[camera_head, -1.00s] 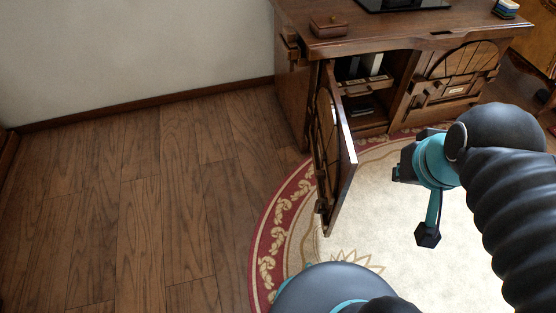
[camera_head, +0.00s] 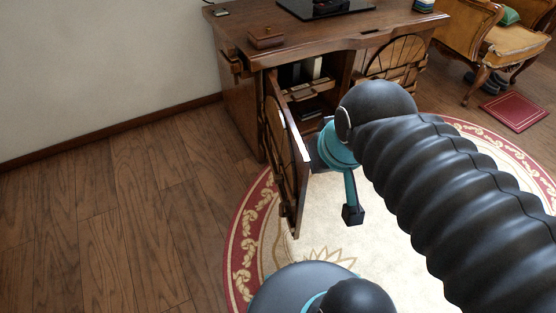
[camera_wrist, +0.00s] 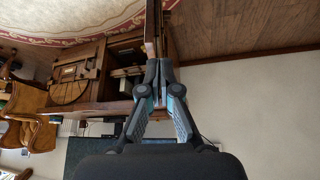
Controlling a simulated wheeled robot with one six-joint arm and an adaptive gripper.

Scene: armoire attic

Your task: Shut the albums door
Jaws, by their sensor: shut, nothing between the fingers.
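The albums door (camera_head: 287,160) is a dark carved wooden door at the left of the cabinet (camera_head: 240,105). It stands wide open, swung out over the rug, and its compartment (camera_head: 305,92) shows books or albums and a small tray inside. My gripper (camera_wrist: 159,64) is shut and empty, its fingertips close to the door's edge, which shows above them in the wrist view (camera_wrist: 152,30). In the head view the fingers are mostly hidden behind my wrist, on the right side of the door. I cannot tell whether they touch it.
The cabinet's right door (camera_head: 393,62) looks shut. A small wooden box (camera_head: 265,37) sits on the cabinet top. A round cream and red rug (camera_head: 245,245) lies below the door. Bare wood floor is free at the left. An armchair (camera_head: 485,40) stands at the back right.

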